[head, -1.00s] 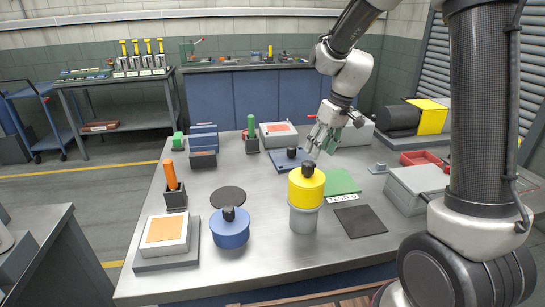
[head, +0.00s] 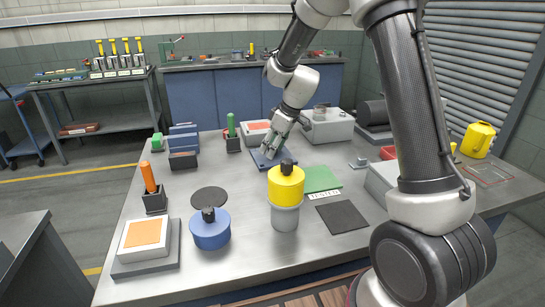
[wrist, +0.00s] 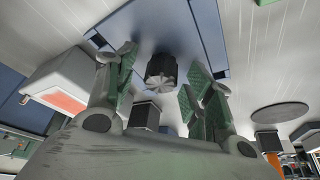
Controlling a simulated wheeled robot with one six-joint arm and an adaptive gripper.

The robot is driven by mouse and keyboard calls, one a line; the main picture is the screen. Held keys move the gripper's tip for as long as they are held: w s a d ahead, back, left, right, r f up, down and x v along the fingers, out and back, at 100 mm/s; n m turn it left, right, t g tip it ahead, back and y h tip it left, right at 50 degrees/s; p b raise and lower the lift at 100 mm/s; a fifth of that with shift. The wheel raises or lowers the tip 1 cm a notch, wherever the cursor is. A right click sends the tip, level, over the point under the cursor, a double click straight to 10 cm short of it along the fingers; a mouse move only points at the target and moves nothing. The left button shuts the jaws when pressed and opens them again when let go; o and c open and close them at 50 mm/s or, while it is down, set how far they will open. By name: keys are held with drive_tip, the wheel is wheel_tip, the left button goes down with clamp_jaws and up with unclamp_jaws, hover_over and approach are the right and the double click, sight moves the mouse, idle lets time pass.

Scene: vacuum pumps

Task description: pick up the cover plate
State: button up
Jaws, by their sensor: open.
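The cover plate (head: 258,160) is a flat blue plate lying at the back middle of the table. In the wrist view its blue surface (wrist: 178,30) carries an upright black knob (wrist: 161,72). My gripper (head: 271,151) is over the plate, fingers pointing down at it, and hides the knob in the head view. In the wrist view my gripper (wrist: 157,80) is open, with one green-padded finger on each side of the knob. A gap shows between the knob and each pad.
An orange-topped box (head: 255,131) stands behind the plate and a grey box (head: 327,126) behind right. A green mat (head: 321,179) and a yellow-topped grey cylinder (head: 286,188) are in front. A blue round pot (head: 210,232) is front left. Bare table lies left of the plate.

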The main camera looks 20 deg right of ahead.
drive_tip(key=shift+f, duration=0.1)
drive_tip(key=shift+c, duration=0.2)
clamp_jaws()
